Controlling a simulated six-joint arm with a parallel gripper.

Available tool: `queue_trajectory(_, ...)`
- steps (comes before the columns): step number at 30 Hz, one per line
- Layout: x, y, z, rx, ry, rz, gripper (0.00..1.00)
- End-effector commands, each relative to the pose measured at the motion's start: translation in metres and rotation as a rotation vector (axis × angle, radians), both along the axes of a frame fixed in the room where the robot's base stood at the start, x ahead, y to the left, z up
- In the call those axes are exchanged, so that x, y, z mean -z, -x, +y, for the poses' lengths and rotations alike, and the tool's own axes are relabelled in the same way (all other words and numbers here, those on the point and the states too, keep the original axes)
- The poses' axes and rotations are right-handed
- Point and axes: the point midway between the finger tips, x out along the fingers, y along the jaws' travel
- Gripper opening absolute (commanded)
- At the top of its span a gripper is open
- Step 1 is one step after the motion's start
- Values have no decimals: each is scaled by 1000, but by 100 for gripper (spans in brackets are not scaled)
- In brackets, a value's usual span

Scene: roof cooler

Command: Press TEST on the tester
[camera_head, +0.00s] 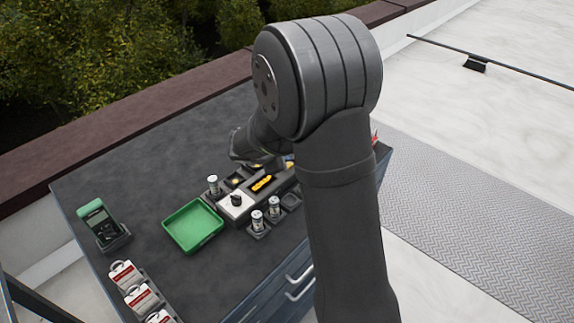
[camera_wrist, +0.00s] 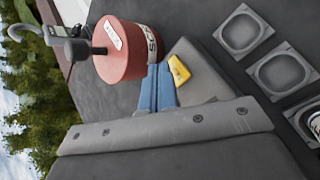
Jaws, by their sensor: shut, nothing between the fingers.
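The tester (camera_head: 262,184), a grey box with an amber display, a white panel and a black knob, sits in the middle of the dark bench in the head view. My arm covers its surroundings at the back, and I cannot make out the TEST button. My gripper (camera_wrist: 162,68) shows in the wrist view with its blue fingers shut and empty. Its tips are near a grey surface with a yellow piece (camera_wrist: 179,69); I cannot tell whether they touch it or whether it belongs to the tester. In the head view my arm hides the fingers.
Silver cylinders (camera_head: 257,220) stand in sockets around the tester. A green tray (camera_head: 193,227) lies left of it, and a green meter (camera_head: 99,219) farther left. Red-white tags (camera_head: 141,296) line the front. A red cylinder (camera_wrist: 124,50) stands close beyond the fingers. Empty sockets (camera_wrist: 283,73) lie right.

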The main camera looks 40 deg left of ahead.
Motion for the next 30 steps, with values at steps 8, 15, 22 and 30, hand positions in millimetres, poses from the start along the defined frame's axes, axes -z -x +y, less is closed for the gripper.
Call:
queue_trajectory(8, 0, 0, 0, 0, 0, 0, 0)
queue_trajectory(15, 2, 0, 0, 0, 0, 0, 0)
queue_trajectory(22, 9, 0, 0, -1, 2, -1, 0)
queue_trajectory(30, 9, 0, 0, -1, 1, 0, 0)
